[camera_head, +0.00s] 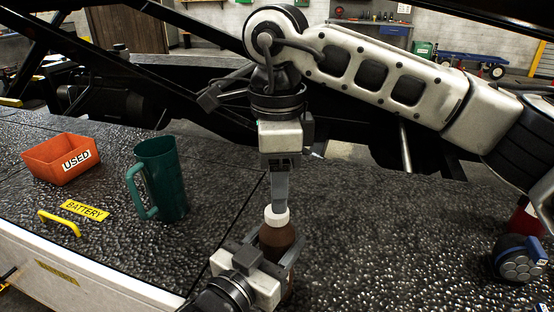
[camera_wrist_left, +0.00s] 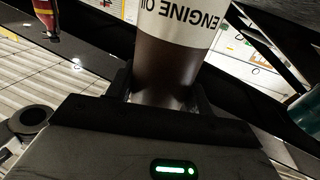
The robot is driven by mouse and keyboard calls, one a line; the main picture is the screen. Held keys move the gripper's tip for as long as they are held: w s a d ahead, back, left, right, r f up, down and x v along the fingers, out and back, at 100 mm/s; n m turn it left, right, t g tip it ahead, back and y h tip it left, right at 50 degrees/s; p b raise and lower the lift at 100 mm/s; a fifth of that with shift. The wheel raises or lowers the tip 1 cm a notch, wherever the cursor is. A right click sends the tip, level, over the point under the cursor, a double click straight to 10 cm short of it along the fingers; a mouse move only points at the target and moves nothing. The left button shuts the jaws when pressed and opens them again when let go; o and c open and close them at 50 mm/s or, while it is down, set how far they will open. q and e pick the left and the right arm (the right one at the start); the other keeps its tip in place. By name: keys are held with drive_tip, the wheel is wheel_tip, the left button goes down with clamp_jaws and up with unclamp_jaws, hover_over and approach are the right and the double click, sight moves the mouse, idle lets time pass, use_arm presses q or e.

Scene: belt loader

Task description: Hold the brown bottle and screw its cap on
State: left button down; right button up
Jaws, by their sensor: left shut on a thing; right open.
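The brown bottle (camera_head: 276,238) stands roughly upright at the lower middle of the head view, with a white cap (camera_head: 276,216) at its top. My left gripper (camera_head: 274,255) is shut around the bottle's body from the lower left. In the left wrist view the bottle (camera_wrist_left: 165,70) sits between the jaws, and its white label reads "ENGINE OIL", upside down. My right gripper (camera_head: 279,205) points straight down from above, with its fingers at the cap. It is open; whether its fingers touch the cap I cannot tell.
A green jug (camera_head: 168,180) and an orange-red bin marked USED (camera_head: 60,158) stand on the dark textured surface to the left. A yellow BATTERY label (camera_head: 84,210) and a yellow handle (camera_head: 58,222) lie near the front edge.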

drive_tip(key=shift+f, duration=2.25)
drive_tip(key=c, duration=1)
drive_tip(key=shift+c, duration=0.2)
drive_tip(key=o, duration=1.1)
drive_tip(key=shift+o, duration=0.2)
drive_tip(key=shift+r, duration=0.1)
wheel_tip(320, 180, up, 12)
